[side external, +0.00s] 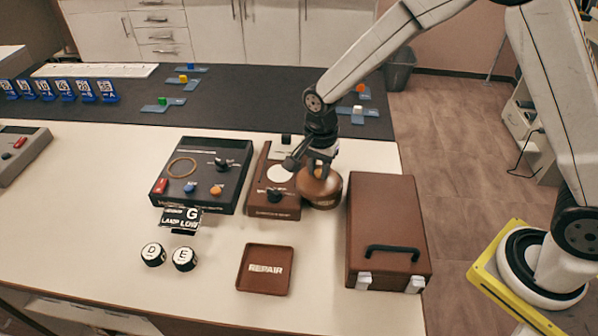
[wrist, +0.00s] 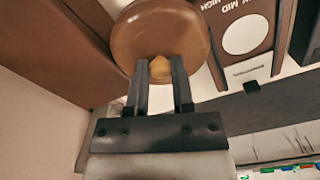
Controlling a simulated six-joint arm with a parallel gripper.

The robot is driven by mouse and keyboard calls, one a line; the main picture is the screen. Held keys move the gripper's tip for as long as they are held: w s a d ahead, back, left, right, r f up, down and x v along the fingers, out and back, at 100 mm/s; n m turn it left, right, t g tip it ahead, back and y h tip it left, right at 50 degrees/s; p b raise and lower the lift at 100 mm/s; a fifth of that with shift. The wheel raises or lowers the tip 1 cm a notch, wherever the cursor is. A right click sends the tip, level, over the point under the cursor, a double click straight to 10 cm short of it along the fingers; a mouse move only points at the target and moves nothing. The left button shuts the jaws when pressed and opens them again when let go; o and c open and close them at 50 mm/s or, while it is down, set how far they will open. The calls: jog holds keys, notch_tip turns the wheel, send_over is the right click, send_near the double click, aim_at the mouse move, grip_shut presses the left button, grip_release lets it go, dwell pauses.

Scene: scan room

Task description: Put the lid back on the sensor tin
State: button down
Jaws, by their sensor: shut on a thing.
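My gripper (side external: 318,168) is shut on the small yellow-orange knob of a round brown lid (side external: 312,184). The sensor tin (side external: 325,204), brown with a pale label, shows low under the lid in the side external view, between a brown instrument and a brown case. The lid is over the tin, touching it or very close; I cannot tell if it sits fully down. In the wrist view the lid hides the tin.
The brown instrument (side external: 262,209) stands close at left, the handled brown case (side external: 385,190) close at right. A black device (side external: 175,190) is further left. A REPAIR tray (side external: 265,284) and two round pieces marked D (side external: 153,254) and E (side external: 185,259) lie in front.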

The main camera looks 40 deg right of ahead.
jog(key=w+d+f, duration=0.1)
jog(key=w+d, duration=0.1)
jog(key=d, duration=0.1)
jog(key=d+f, duration=0.1)
jog(key=shift+w+d+f, duration=0.3)
jog(key=shift+w+d, duration=0.05)
jog(key=shift+w, duration=0.05)
jog(key=shift+f, duration=0.1)
jog(key=shift+f, duration=1.1)
jog(key=shift+f, duration=0.15)
dwell(1.5)
grip_release()
dwell(0.5)
jog(key=shift+r, duration=0.2)
